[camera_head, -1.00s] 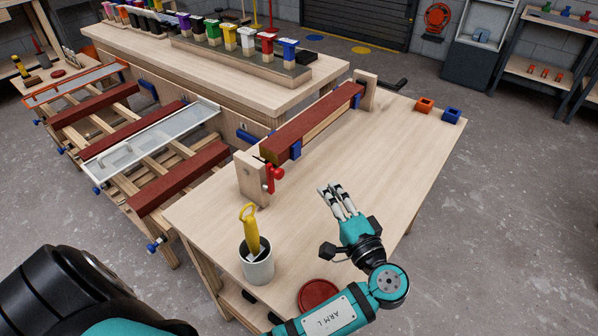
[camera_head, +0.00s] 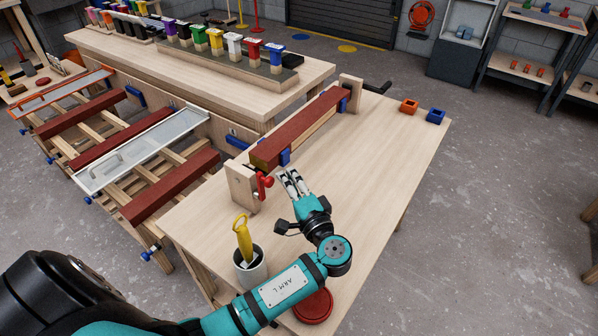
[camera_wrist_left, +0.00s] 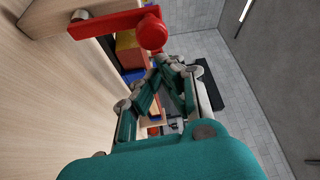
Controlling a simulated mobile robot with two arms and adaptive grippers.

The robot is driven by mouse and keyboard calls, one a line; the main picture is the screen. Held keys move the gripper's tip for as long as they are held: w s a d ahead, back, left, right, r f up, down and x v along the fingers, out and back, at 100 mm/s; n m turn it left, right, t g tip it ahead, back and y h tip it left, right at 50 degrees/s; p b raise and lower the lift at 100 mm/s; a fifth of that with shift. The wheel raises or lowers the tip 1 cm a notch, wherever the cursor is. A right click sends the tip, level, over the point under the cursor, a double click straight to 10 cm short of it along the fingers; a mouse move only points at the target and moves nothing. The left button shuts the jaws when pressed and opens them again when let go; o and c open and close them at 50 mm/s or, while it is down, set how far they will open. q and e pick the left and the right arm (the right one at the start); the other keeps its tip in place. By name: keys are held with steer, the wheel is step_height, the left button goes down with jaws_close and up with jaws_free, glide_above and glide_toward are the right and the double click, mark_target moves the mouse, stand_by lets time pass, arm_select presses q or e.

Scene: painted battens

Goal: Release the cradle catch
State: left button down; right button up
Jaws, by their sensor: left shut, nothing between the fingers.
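The cradle on the bench has two upright wooden end blocks, the near one (camera_head: 240,186) and the far one (camera_head: 350,92). A red-painted batten (camera_head: 305,126) lies between them with blue pads at its sides. The red catch (camera_head: 264,184) with a round knob sits on the near block's right side. It also shows large at the top of the left wrist view (camera_wrist_left: 120,27). My left gripper (camera_head: 290,180) is shut and empty, just right of the catch, with a small apparent gap. Its fingers show in the left wrist view (camera_wrist_left: 165,72), below the red knob. My right gripper is not in view.
A grey cup (camera_head: 250,270) with a yellow-handled tool stands at the bench's near left. A round red lid (camera_head: 313,306) lies beside my arm. Orange (camera_head: 409,106) and blue (camera_head: 435,116) blocks sit at the far right corner. The bench's right half is clear.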

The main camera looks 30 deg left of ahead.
arm_select(q)
steer(key=shift+s+f, duration=0.1)
steer(key=shift+s, duration=0.05)
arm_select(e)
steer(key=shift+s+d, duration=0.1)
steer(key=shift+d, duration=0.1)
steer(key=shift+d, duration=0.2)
arm_select(q)
steer(key=shift+s+n+b, duration=0.25)
steer(key=shift+n+b, duration=0.15)
steer(key=shift+b, duration=0.1)
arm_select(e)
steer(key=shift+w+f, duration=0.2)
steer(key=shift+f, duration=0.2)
